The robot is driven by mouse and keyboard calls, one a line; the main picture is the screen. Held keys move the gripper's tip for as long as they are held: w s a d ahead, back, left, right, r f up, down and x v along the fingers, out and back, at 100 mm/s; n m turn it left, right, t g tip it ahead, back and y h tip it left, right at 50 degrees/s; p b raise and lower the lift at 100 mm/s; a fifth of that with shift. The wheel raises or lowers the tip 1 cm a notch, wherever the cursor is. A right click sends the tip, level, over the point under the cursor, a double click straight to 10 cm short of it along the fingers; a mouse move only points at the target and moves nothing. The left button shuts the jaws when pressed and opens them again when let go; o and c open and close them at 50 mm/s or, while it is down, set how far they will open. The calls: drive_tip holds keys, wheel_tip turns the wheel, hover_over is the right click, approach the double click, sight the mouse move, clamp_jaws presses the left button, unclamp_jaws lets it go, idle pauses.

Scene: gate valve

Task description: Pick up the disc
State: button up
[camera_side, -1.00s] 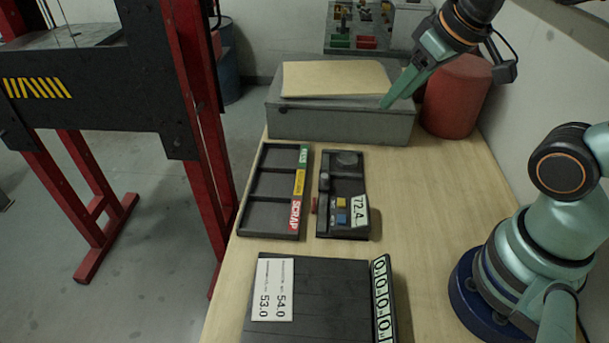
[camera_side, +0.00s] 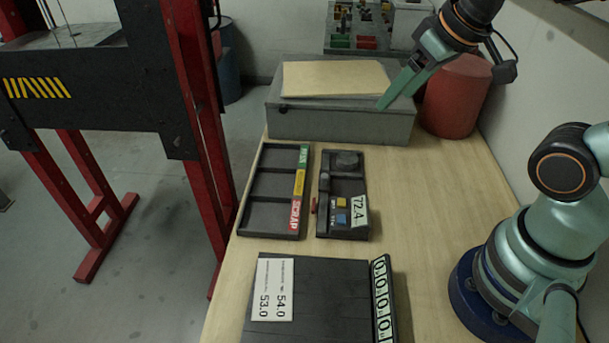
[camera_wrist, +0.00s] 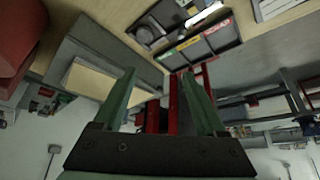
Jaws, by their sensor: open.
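The disc (camera_side: 347,160) is dark grey and lies flat at the far end of the black gauge unit (camera_side: 326,208), which shows a 72.4 readout. In the wrist view the disc (camera_wrist: 145,34) is near the top, small and dim. My gripper (camera_side: 382,104) is high over the front right part of the grey box, well apart from the disc, behind and to the right of it in the side view. In the wrist view its two green fingers (camera_wrist: 159,74) stand apart with nothing between them.
A black sorting tray (camera_side: 271,184) with green, yellow and red SCRAP labels lies left of the gauge unit. The grey box (camera_side: 340,124) and a red cylinder (camera_side: 458,95) stand behind. A dark slatted plate (camera_side: 335,300) with number cards is in front. Bare table lies right of the gauge.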

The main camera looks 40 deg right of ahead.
drive_tip(key=shift+w, duration=0.1)
drive_tip(key=n+g, duration=0.6)
drive_tip(key=n, duration=1.5)
hover_over(347, 157)
wheel_tip(347, 157, down, 12)
wheel_tip(347, 157, down, 12)
drive_tip(key=shift+f, duration=0.1)
clamp_jaws()
